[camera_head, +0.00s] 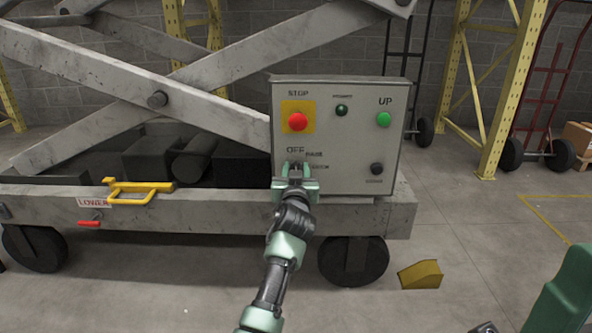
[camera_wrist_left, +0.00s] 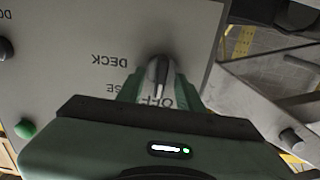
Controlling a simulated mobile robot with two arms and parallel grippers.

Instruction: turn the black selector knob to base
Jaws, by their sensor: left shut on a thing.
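The black selector knob (camera_wrist_left: 158,68) is on the grey control panel, with OFF, BASE and DECK lettering around it, upside down in the left wrist view. BASE is partly covered by a finger. A pale line on the knob appears to point towards OFF. My left gripper (camera_head: 298,170) is at the panel's lower left in the head view, shut on the knob, one green finger on each side; its fingers also show in the left wrist view (camera_wrist_left: 160,90). The knob is mostly hidden by my gripper in the head view.
A yellow wedge (camera_head: 420,275) lies on the floor.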

